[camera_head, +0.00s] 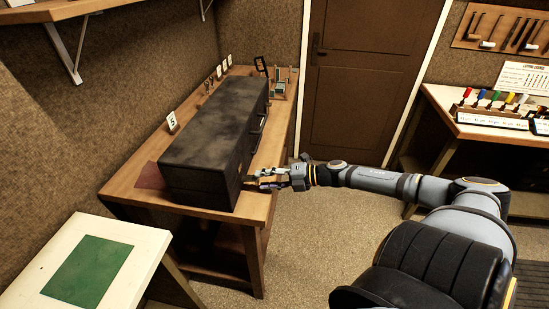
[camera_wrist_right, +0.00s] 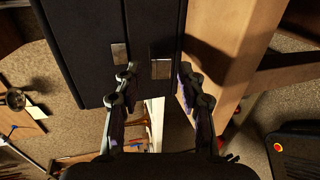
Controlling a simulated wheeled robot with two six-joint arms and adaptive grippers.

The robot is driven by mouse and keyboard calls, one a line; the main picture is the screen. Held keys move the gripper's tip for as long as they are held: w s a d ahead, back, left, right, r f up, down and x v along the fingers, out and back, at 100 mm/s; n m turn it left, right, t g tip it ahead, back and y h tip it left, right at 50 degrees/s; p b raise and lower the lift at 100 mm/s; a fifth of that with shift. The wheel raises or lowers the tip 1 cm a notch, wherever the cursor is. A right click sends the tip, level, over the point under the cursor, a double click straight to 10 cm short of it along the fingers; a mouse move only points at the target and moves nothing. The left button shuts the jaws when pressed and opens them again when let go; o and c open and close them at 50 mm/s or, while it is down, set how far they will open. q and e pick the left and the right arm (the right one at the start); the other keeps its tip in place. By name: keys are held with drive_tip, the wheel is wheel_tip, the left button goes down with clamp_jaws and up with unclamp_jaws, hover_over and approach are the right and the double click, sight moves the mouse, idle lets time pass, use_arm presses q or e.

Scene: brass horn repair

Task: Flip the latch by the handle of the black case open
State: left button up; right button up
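The closed black case (camera_head: 215,135) lies on a wooden bench, with its handle (camera_head: 258,132) on the side facing right. My right gripper (camera_head: 258,179) is at that side, near the case's close end. In the right wrist view the case (camera_wrist_right: 85,50) fills the top, with a seam between two dark parts. Two metal latch plates, one left (camera_wrist_right: 119,54) and one right (camera_wrist_right: 161,69) of the seam, show there. My right gripper (camera_wrist_right: 157,88) has its fingers spread and empty, tips close to the plates. I cannot tell whether they touch. My left gripper is out of view.
A white table with a green mat (camera_head: 90,272) stands at the front left. A tool bench (camera_head: 440,98) is at the right. The floor between is clear.

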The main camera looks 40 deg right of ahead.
sight(250, 178)
wheel_tip(250, 178, up, 2)
drive_tip(key=shift+w+a+r+g+h+p, duration=0.1)
drive_tip(key=shift+g+h+p, duration=0.25)
drive_tip(key=shift+g+h, duration=0.25)
drive_tip(key=shift+w+a+r+g+h+p, duration=0.1)
drive_tip(key=shift+g+h+p, duration=0.25)
drive_tip(key=shift+g+h, duration=0.2)
drive_tip(key=shift+w+a+r+g+h+p, duration=0.15)
drive_tip(key=shift+w+r+g+h+p, duration=0.1)
drive_tip(key=shift+r+g+h+p, duration=0.5)
drive_tip(key=s+d+r+g+h+p, duration=0.1)
drive_tip(key=s+d+r+g+p, duration=0.1)
drive_tip(key=r+p, duration=0.7)
drive_tip(key=s+d+p, duration=0.1)
drive_tip(key=p, duration=0.6)
drive_tip(key=shift+s+d, duration=0.15)
drive_tip(key=shift+s, duration=0.25)
drive_tip(key=shift+r, duration=0.1)
